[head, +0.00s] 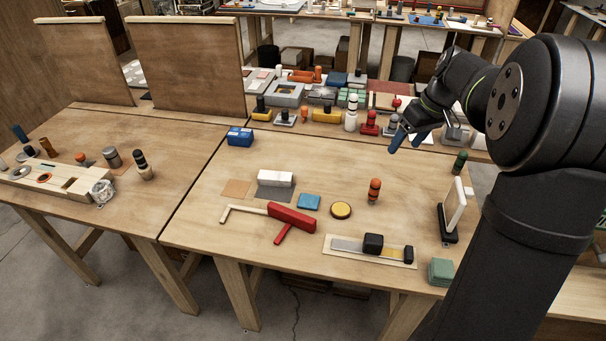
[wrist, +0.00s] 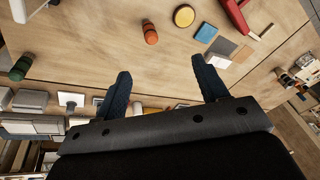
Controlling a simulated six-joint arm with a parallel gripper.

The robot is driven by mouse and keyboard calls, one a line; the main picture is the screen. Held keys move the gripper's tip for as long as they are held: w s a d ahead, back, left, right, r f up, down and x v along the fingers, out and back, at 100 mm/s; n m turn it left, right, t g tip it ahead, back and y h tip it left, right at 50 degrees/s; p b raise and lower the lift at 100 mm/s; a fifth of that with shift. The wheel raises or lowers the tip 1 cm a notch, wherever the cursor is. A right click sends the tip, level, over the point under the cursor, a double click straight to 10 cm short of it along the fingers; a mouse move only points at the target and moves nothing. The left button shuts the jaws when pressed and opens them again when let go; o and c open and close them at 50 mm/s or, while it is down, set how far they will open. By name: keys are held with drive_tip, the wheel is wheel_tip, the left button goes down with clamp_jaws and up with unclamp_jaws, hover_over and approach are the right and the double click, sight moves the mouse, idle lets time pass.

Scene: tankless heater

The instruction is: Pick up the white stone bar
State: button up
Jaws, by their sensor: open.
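The white stone bar (head: 275,179) lies on the far part of a dark grey mat (head: 274,194), left of centre on the near table in the head view. In the wrist view the grey mat (wrist: 222,46) shows right of my fingers, with the pale bar (wrist: 217,61) beside it, small and partly unclear. My gripper (head: 409,138) is open and empty, raised above the far right part of the table, well to the right of the bar. Its two dark blue fingers (wrist: 160,67) are spread apart in the wrist view.
A red tool (head: 291,217) and blue tile (head: 309,202) lie close in front of the bar; a tan mat (head: 236,188) is left. A yellow disc (head: 341,209) and orange cylinder (head: 375,190) stand right. A blue box (head: 240,137) is behind. Many items crowd the back.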

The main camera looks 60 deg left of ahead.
drive_tip(key=s+a+f+n+g, duration=0.1)
drive_tip(key=s+a+f+n, duration=0.15)
drive_tip(key=a, duration=0.65)
drive_tip(key=s+a+f+n, duration=0.2)
drive_tip(key=s+a+n, duration=0.2)
drive_tip(key=a, duration=0.4)
drive_tip(key=n, duration=0.4)
approach(276, 175)
drive_tip(key=shift+s+a+f+g, duration=0.1)
drive_tip(key=shift+a+f+g, duration=0.1)
drive_tip(key=shift+f, duration=0.4)
drive_tip(key=shift+s+a+f+g, duration=0.1)
drive_tip(key=shift+a+f+g, duration=0.15)
drive_tip(key=shift+f, duration=0.35)
drive_tip(key=shift+x, duration=3)
drive_tip(key=shift+w+d+f, duration=0.1)
drive_tip(key=shift+f, duration=0.2)
drive_tip(key=c, duration=1.3)
drive_tip(key=shift+o, duration=0.2)
drive_tip(key=shift+r, duration=0.1)
